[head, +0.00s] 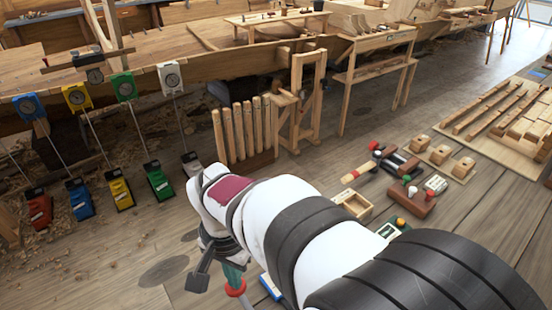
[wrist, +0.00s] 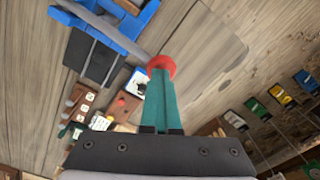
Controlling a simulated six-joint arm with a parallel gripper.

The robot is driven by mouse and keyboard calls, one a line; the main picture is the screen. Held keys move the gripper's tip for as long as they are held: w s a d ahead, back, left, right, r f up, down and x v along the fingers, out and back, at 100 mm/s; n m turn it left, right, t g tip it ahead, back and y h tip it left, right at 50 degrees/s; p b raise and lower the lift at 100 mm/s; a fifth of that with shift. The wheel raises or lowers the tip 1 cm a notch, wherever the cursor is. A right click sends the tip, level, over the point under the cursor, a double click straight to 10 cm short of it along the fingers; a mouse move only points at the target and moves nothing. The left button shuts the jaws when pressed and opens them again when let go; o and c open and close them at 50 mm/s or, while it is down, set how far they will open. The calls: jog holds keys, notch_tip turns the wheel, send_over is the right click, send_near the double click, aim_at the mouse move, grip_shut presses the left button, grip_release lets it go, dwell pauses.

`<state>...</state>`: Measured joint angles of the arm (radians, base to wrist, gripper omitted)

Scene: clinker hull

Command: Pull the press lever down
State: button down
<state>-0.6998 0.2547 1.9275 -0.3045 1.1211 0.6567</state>
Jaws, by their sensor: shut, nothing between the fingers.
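The press shows in the wrist view as a blue frame (wrist: 125,38) with dark blocks beside it, cut off by the top edge. Its grey lever (wrist: 105,27) runs across to a red knob (wrist: 160,65). My gripper (wrist: 159,82), with teal fingers, is shut and its tips are at the knob. The tips overlap the knob in this view, and I cannot tell whether they touch it. In the head view my gripper (head: 234,277) points down at the red knob (head: 235,290) near the bottom edge. The press body is out of that view.
A blue-edged box (head: 270,286) lies close to the right of my gripper. A wooden tray (head: 352,205) and a brown block with colored knobs (head: 407,200) lie farther right. Several colored boxes with rods stand at left, below the wooden hull (head: 210,65).

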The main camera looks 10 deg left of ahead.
jog(key=shift+f, duration=1.3)
jog(key=shift+r, duration=0.1)
